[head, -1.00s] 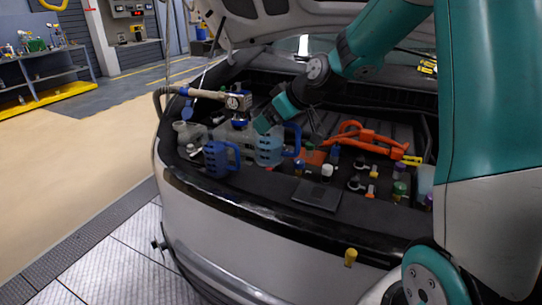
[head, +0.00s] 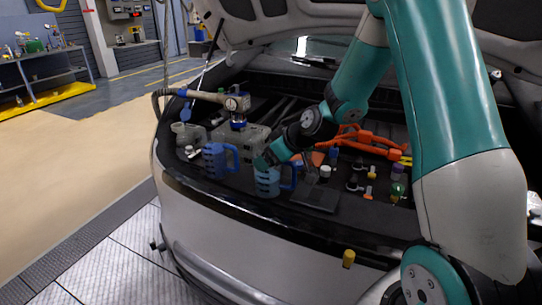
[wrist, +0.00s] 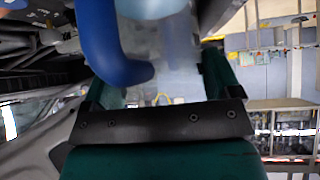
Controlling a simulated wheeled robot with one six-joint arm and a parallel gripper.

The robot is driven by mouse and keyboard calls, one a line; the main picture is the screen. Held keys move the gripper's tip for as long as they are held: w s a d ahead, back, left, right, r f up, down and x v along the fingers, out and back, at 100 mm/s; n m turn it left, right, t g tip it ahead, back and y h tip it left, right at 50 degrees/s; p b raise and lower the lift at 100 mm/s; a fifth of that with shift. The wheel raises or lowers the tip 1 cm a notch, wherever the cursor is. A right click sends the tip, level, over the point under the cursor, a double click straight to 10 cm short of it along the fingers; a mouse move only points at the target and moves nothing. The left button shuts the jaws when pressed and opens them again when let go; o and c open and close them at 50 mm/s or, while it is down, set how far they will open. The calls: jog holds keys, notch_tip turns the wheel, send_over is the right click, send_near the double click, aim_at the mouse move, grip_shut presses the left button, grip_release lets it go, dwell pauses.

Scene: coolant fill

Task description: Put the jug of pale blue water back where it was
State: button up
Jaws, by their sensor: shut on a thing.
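The jug of pale blue water (head: 266,184) is clear with a blue handle on its right side. In the head view it is upright over the front ledge of the engine bay. My gripper (head: 267,162) is shut on its upper part from behind. I cannot tell whether the jug's base touches the ledge. In the wrist view, the jug's pale body (wrist: 170,45) lies between the fingers of my gripper (wrist: 162,92), with the blue handle in front on the left. A second blue-handled jug (head: 213,161) stands just to the left.
A coolant filling fixture with a gauge (head: 236,103) and a clear tank (head: 189,134) stand at the left of the bay. A dark flat plate (head: 315,196) lies to the right of the jug. Orange cables (head: 360,138) and several small caps are farther right.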

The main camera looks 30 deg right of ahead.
jog(key=shift+f, duration=0.2)
jog(key=o, duration=1.4)
jog(key=shift+o, duration=0.2)
jog(key=shift+r, duration=0.1)
jog(key=shift+r, duration=0.1)
jog(key=shift+s+d+r, duration=0.15)
jog(key=shift+r, duration=0.05)
jog(key=v, duration=1.1)
jog(key=s+a+r+n+g+y, duration=0.1)
jog(key=s+a+g, duration=0.3)
jog(key=a, duration=0.5)
jog(key=s+a+r+n+g+y, duration=0.1)
jog(key=s+a+r, duration=0.1)
jog(key=s+a, duration=0.6)
jog(key=s+a+g, duration=0.1)
jog(key=s+a, duration=0.1)
jog(key=s, duration=0.3)
jog(key=s+a+g+h, duration=0.1)
jog(key=s+a+g, duration=0.1)
jog(key=s, duration=0.3)
jog(key=shift+s+a+b, duration=0.4)
jog(key=shift+a+b, duration=0.05)
jog(key=shift+a, duration=0.35)
